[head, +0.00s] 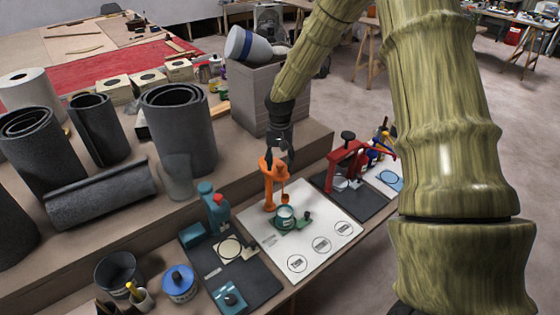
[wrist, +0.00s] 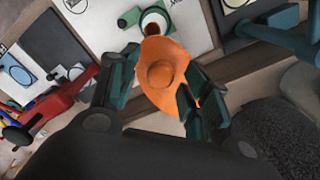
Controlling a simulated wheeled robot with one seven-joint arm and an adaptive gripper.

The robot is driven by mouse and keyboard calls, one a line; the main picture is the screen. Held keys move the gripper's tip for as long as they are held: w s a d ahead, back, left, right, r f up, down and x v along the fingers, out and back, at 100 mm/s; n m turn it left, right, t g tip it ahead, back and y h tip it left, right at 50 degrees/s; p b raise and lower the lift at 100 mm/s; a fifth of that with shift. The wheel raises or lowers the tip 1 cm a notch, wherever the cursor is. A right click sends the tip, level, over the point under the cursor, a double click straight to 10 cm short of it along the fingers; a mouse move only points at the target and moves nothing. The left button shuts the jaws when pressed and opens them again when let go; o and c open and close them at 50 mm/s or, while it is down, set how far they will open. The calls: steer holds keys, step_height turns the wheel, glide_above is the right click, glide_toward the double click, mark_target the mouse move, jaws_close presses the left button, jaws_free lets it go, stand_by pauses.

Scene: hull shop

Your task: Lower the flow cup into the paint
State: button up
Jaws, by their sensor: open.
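An orange stand (head: 268,187) rises from a white board. A small orange cup (head: 285,198), which looks like the flow cup, hangs from its arm above a teal-rimmed pot (head: 285,214); the paint inside is hard to make out. In the wrist view the orange stand's top (wrist: 165,75) carries a round orange knob, and the pot (wrist: 154,20) shows beyond it. My gripper (head: 279,148) is open above the stand, pointing down. In the wrist view my gripper's (wrist: 163,92) dark teal fingers lie on either side of the orange top; whether they touch it is unclear.
A teal device (head: 213,205) on a dark mat stands left, a red press (head: 346,160) right. Dark rolls (head: 178,125) stand on the raised shelf behind. The white board's (head: 322,222) front, with printed circles, is clear.

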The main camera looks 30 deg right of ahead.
jaws_close()
step_height(320, 180, down, 11)
steer(key=b, duration=0.3)
steer(key=shift+s+f, duration=0.1)
steer(key=shift+f, duration=0.05)
steer(key=shift+c, duration=1.2)
jaws_free()
steer(key=shift+o, duration=1.2)
steer(key=shift+f, duration=0.1)
steer(key=shift+r, duration=0.25)
